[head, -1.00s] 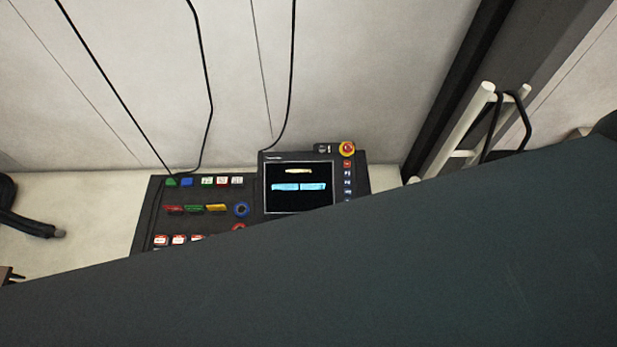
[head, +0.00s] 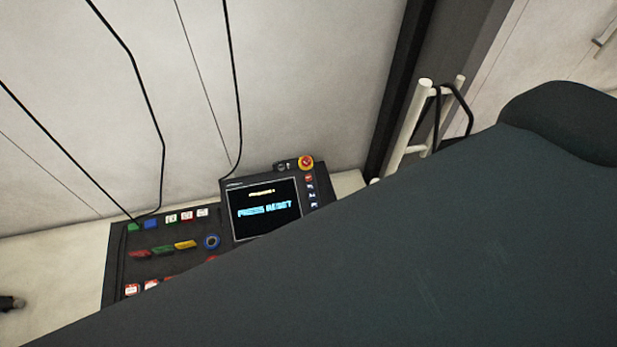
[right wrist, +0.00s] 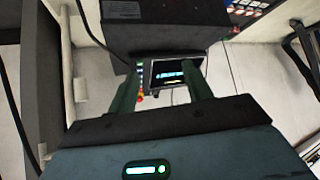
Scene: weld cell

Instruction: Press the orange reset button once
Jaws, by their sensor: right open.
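The dark control panel (head: 118,262) lies in the lower middle of the head view. Its screen (head: 264,209) reads "PRESS RESET" in blue; the screen also shows in the right wrist view (right wrist: 170,74). A small orange-red button (head: 309,178) is right of the screen, and a red-orange control (head: 212,259) below the blue ring is partly hidden by my arm. I cannot tell which one is the reset button. My right gripper (right wrist: 160,72) is open and empty, with the screen seen between and beyond its fingers. My left gripper is not in view.
A red emergency stop on a yellow base (head: 306,162) sits at the panel's top right. Cables hang along the wall. A pale rail (head: 408,130) stands at right. My dark arm covers the lower right.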

